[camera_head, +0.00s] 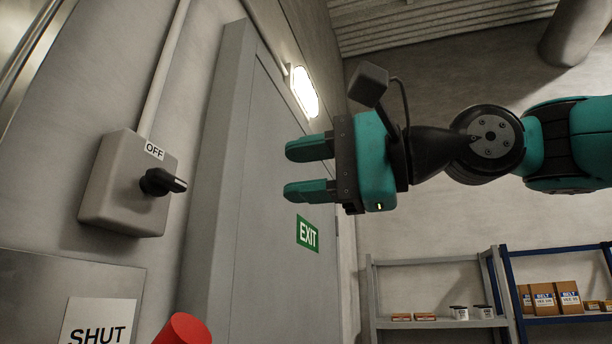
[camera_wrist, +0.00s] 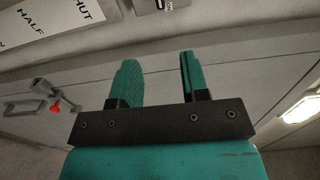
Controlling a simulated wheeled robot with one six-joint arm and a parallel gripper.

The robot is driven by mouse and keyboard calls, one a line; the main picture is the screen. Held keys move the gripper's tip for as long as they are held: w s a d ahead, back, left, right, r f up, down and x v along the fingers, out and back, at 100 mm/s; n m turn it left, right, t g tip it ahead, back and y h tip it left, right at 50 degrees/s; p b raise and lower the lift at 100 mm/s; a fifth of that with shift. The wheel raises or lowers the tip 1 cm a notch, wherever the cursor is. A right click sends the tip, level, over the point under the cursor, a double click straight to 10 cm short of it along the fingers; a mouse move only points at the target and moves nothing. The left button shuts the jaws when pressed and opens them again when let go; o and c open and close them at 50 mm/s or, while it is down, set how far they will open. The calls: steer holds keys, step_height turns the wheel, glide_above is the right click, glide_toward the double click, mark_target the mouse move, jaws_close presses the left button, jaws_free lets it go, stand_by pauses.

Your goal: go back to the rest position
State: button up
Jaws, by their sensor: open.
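My gripper (camera_head: 300,171) is open and empty, held in the air in front of the grey door, with its two teal fingers pointing left. In the wrist view my gripper (camera_wrist: 160,82) also shows nothing between its fingers. A grey switch box (camera_head: 125,185) with a black rotary knob (camera_head: 162,182) and an OFF label is on the wall to the left. The fingers are apart from the knob.
The grey door (camera_head: 270,190) carries a green EXIT sign (camera_head: 307,233). A lit lamp (camera_head: 304,92) is above. A red object (camera_head: 183,330) stands at the bottom, beside a SHUT sign (camera_head: 97,322). Shelves (camera_head: 440,323) with boxes are at lower right.

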stand_by(0.6)
steer(key=w+d+f+n+h, duration=0.1)
steer(key=d+f+n+h, duration=0.15)
steer(key=f, duration=0.85)
steer(key=w+d+f+n+h, duration=0.1)
steer(key=f+h, duration=0.3)
steer(key=f, duration=0.7)
steer(key=s+d+f+n+g+h, duration=0.3)
steer(key=s+f, duration=0.3)
steer(key=f, duration=0.5)
steer(key=s+d+f+n+g+h, duration=0.3)
steer(key=s+d+f+n, duration=0.2)
steer(key=f, duration=0.6)
steer(key=shift+s+d+g, duration=0.4)
steer(key=shift+s, duration=0.45)
